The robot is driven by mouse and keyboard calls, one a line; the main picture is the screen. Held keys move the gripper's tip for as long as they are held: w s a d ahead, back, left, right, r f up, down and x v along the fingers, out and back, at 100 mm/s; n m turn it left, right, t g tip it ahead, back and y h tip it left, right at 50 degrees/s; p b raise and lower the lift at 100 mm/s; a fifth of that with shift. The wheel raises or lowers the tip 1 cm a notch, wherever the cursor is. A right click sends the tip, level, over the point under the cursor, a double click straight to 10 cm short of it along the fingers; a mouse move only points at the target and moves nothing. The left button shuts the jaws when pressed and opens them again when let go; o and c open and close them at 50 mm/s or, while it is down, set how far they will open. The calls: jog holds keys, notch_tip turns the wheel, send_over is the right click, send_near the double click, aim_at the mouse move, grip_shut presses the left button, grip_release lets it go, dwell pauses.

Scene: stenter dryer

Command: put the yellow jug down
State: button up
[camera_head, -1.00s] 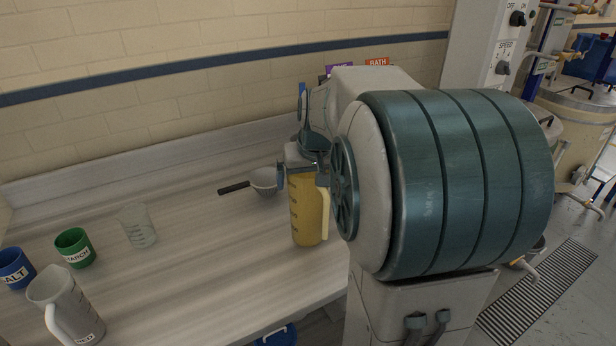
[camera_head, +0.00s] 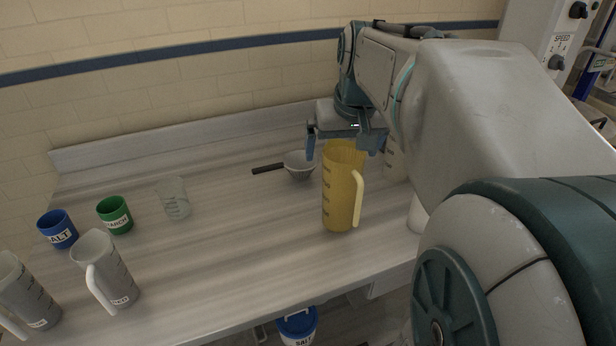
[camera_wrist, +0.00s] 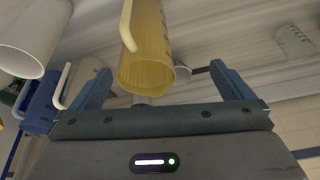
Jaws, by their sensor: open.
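The yellow jug (camera_head: 340,195) stands upright on the grey bench (camera_head: 240,235), its handle to the right in the head view. My gripper (camera_head: 342,146) is open and empty, just above and behind the jug's rim, with one blue finger to the left of the rim and the other to the right. In the wrist view the jug (camera_wrist: 147,50) shows ahead between the spread fingers (camera_wrist: 163,85), with a gap on each side.
A white bowl (camera_head: 299,166) with a black handle lies left of the jug. A clear beaker (camera_head: 174,199), green cup (camera_head: 115,215), blue cup (camera_head: 57,229) and grey jugs (camera_head: 104,270) stand further left. A pale container (camera_head: 417,215) is partly hidden by my arm. The bench front is clear.

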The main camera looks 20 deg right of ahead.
jog(key=s+a+f+n+g, duration=0.1)
jog(key=s+a+f+n, duration=0.1)
jog(key=s+a+f, duration=0.8)
notch_tip(320, 180, down, 3)
jog(key=s, duration=0.2)
jog(key=shift+s+f+y, duration=0.2)
jog(key=shift+s+y, duration=0.1)
jog(key=shift+s, duration=0.1)
jog(key=shift+a, duration=0.1)
